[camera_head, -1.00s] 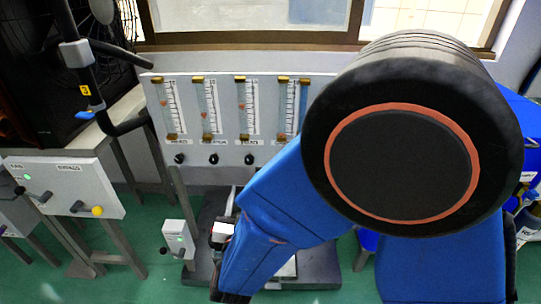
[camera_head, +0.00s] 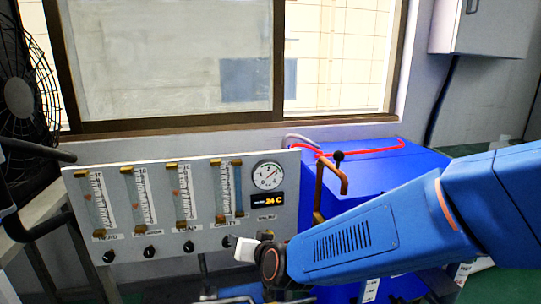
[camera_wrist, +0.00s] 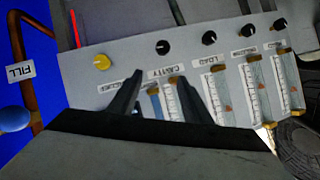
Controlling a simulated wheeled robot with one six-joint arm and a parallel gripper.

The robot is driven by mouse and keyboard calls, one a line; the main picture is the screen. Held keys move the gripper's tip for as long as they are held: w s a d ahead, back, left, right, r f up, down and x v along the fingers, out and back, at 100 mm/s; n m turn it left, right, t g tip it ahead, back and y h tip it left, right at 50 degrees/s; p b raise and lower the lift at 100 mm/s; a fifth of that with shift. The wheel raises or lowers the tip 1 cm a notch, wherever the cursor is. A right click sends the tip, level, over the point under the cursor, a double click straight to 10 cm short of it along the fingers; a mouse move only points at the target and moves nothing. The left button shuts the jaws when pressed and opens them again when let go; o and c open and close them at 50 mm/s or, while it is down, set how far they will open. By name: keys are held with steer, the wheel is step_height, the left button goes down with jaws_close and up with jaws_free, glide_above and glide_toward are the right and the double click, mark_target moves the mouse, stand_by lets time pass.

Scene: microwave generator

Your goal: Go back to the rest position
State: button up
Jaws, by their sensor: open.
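My gripper (camera_wrist: 160,92) shows in the wrist view as two dark fingers spread apart, with nothing between them. The grey flowmeter panel (camera_wrist: 105,70) lies behind the fingers in that view, which is turned over. In the head view my blue arm reaches in from the right, and its wrist end is in front of the lower right part of the panel (camera_head: 150,205). The fingers cannot be made out clearly there. Whether they touch the panel cannot be told, but no grip on a knob shows.
The panel carries several flow tubes, black knobs, a round gauge (camera_head: 268,175) and a display reading about 24 C. A blue cabinet (camera_head: 385,168) with a copper pipe (camera_head: 331,180) stands to its right. A black fan (camera_head: 22,95) stands at the left.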

steer(key=s+d+r+g, duration=0.1)
steer(key=s+d, duration=0.1)
steer(key=d, duration=0.4)
steer(key=s+d+r+g, duration=0.1)
steer(key=d+r, duration=0.1)
steer(key=d, duration=0.3)
steer(key=s+d+f+g+h, duration=0.1)
steer(key=s+d+g+h, duration=0.3)
steer(key=s+d, duration=1.7)
steer(key=d+h, duration=0.2)
steer(key=d, duration=0.2)
steer(key=shift+f+m+g, duration=0.3)
steer(key=shift+f, duration=0.05)
steer(key=shift+s, duration=0.1)
stand_by(0.5)
